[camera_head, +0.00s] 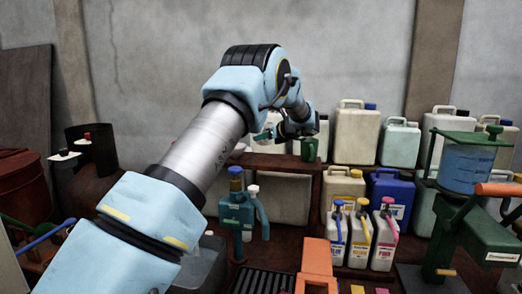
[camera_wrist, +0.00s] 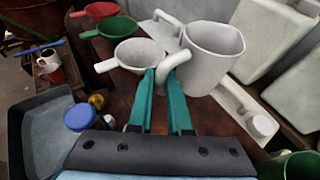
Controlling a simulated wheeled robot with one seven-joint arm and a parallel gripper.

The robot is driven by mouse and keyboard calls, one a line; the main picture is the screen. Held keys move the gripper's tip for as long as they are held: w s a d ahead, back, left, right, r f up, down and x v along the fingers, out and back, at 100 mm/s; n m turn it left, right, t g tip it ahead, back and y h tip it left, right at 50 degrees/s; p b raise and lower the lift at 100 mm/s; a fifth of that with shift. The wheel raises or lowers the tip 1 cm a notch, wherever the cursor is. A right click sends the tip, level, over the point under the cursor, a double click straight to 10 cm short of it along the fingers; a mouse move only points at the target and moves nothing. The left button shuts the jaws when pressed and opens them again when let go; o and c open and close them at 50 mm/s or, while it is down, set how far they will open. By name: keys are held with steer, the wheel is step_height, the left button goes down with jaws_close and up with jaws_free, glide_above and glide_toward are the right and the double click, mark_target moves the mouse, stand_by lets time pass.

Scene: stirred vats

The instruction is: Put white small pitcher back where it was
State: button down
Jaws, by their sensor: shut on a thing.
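The white small pitcher (camera_wrist: 212,58) is in the wrist view, just beyond the fingers, with its open mouth showing. My gripper (camera_wrist: 162,80) is shut on the pitcher's looped handle; the fingers hide part of the grip. The pitcher looks upright, above or on a brown wooden shelf; I cannot tell whether its base touches. In the head view my gripper (camera_head: 290,132) is over the raised shelf (camera_head: 285,160) by the back wall, and the arm hides much of that spot.
A white funnel (camera_wrist: 138,54) is close left of the fingers, with green (camera_wrist: 115,28) and red (camera_wrist: 101,10) funnels behind. A green cup (camera_head: 309,148) stands right of my gripper. White jerrycans (camera_head: 356,133) stand farther right; a blue-capped pump bottle (camera_head: 236,210) is in front.

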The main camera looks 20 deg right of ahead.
steer(key=shift+f+p, duration=0.95)
steer(key=shift+f, duration=1.75)
steer(key=shift+f, duration=0.1)
steer(key=c, duration=1.3)
jaws_free()
steer(key=shift+f, duration=0.1)
steer(key=o, duration=0.5)
steer(key=shift+c, duration=0.2)
